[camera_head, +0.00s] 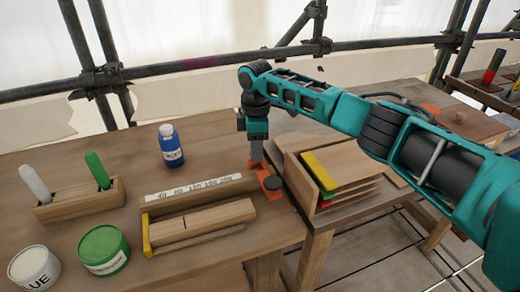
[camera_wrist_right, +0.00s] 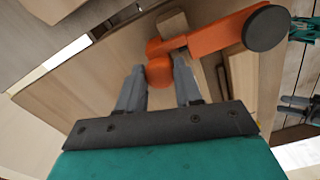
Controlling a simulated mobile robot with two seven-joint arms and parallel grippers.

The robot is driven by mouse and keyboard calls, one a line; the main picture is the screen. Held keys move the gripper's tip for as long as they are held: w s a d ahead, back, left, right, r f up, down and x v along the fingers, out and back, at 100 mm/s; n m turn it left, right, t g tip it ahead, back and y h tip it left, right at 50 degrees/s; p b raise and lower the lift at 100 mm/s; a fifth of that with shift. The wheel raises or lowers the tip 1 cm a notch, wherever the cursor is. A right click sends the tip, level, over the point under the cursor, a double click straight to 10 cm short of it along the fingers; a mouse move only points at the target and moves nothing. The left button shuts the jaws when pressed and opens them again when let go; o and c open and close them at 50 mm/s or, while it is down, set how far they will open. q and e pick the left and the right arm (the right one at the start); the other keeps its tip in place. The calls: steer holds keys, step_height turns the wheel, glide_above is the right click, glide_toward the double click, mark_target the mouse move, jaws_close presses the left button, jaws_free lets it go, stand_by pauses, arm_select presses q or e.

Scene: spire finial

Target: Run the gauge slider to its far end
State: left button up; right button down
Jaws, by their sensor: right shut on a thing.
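The gauge slider is an orange piece (camera_head: 264,175) with a dark round knob (camera_head: 272,183), at the right end of the white numbered scale (camera_head: 195,188). In the right wrist view the slider shows as an orange arm (camera_wrist_right: 215,36) with a dark disc and a rounded orange grip (camera_wrist_right: 159,67). My right gripper (camera_head: 256,164) points down onto the slider. In its wrist view my right gripper (camera_wrist_right: 158,82) has the orange grip between its fingertips and is shut on it. My left gripper does not show in the head view.
A wooden block with a yellow end (camera_head: 205,221) lies in front of the scale. A blue bottle (camera_head: 171,146), a pen holder (camera_head: 80,199) and two tubs, green (camera_head: 103,250) and white (camera_head: 35,270), stand left. A wooden rack with boards (camera_head: 322,184) is close on the right.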

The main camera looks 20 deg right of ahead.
steer(key=shift+w+d+r, duration=0.15)
steer(key=shift+d+r, duration=0.1)
steer(key=shift+d, duration=0.05)
steer(key=c, duration=1.1)
jaws_free()
steer(key=o, duration=0.3)
steer(key=shift+f, duration=0.15)
steer(key=shift+o, duration=0.2)
steer(key=shift+a, duration=0.1)
step_height(320, 180, up, 13)
steer(key=shift+p, duration=0.3)
steer(key=shift+f, duration=0.1)
